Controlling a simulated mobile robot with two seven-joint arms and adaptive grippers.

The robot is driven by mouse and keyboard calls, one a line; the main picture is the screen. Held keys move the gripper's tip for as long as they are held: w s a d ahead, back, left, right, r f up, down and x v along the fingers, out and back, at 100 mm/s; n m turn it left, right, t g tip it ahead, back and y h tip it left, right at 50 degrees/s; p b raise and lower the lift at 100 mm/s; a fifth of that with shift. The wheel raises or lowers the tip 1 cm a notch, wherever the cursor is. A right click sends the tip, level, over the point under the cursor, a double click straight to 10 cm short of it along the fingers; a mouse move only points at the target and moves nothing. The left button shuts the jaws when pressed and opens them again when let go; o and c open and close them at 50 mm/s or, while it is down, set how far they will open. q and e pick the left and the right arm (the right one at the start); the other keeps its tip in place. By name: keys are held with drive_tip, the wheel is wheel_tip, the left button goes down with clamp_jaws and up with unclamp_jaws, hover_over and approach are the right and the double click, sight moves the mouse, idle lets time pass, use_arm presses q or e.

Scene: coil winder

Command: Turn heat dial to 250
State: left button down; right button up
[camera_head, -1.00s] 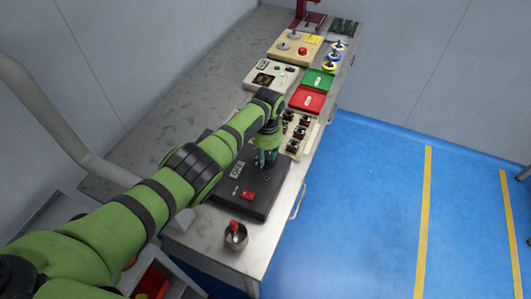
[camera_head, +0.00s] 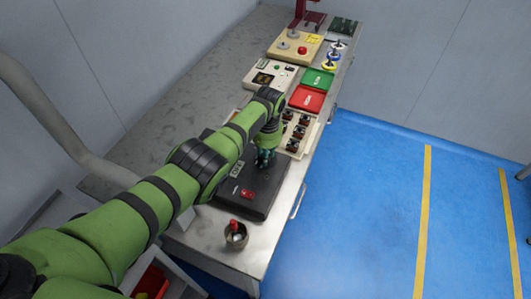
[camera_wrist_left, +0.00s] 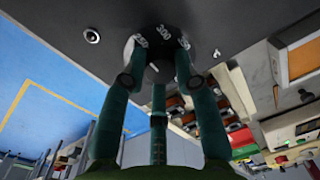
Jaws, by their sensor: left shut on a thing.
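The heat dial (camera_wrist_left: 163,46) shows in the left wrist view at the top middle, on a dark panel, with 300 at its middle and other numbers on either side. In the head view my gripper hides it. My left gripper (camera_head: 265,158) points down at the black box (camera_head: 262,204) near the table's front end and is shut on the dial. Its fingers (camera_wrist_left: 157,76) reach around the dial in the wrist view. The box has a small display (camera_head: 237,168) and a red switch (camera_head: 248,194). My right gripper is not in view.
A tray of dark parts (camera_head: 297,131) lies just behind the box. Red (camera_head: 307,99) and green (camera_head: 318,79) trays and beige panels (camera_head: 270,77) stand farther back.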

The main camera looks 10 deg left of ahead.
use_arm(q)
drive_tip(key=shift+w+r, duration=0.1)
drive_tip(key=c, duration=0.9)
unclamp_jaws()
drive_tip(key=shift+c, duration=0.2)
wheel_tip(320, 180, up, 12)
drive_tip(key=shift+d, duration=0.3)
